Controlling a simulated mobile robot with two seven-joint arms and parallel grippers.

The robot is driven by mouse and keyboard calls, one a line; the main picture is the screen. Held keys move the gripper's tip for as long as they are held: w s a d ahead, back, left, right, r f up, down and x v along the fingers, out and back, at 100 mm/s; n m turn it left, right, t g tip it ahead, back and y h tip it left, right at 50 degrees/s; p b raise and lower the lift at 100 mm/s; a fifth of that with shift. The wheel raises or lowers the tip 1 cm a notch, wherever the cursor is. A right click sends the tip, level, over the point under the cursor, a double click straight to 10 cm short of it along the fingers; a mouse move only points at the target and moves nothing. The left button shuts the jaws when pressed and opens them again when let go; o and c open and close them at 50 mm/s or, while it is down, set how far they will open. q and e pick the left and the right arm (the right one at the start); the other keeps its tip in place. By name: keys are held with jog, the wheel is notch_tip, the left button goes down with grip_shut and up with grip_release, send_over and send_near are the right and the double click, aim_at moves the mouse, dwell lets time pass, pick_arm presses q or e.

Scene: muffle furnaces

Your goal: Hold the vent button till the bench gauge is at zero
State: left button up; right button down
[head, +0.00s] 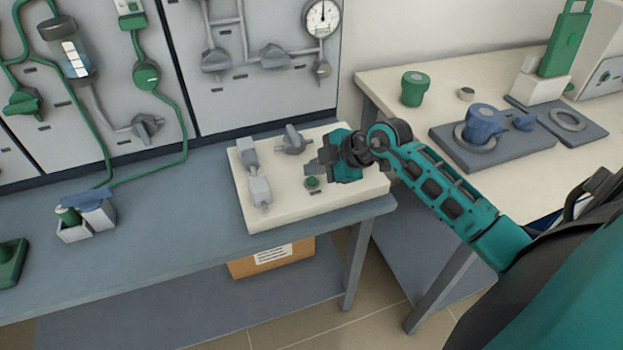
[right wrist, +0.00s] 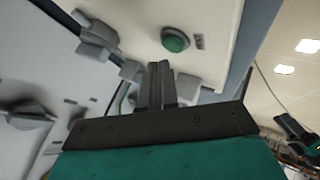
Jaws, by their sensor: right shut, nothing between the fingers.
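The green vent button (head: 312,183) is a small round knob on the cream block (head: 238,190) on the grey bench. It also shows in the right wrist view (right wrist: 175,39), uncovered, just beyond the fingertips. My right gripper (head: 313,167) is shut and empty, over the block just behind the button in the head view. In the right wrist view its fingers (right wrist: 160,68) lie together, and a gap shows between tips and button. A round white gauge (head: 322,18) with a dark needle pointing roughly up hangs on the wall panel; its scale is too small to read. My left gripper is out of view.
The block also carries grey valve fittings (head: 259,190) at its left and a grey knob (head: 293,141) at its back. A white side table (head: 420,75) on the right holds a green cap (head: 415,88) and a blue pot (head: 484,122).

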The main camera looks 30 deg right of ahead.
jog(key=shift+f, duration=0.15)
jog(key=shift+f, duration=0.3)
jog(key=shift+f, duration=0.5)
dwell(7.0)
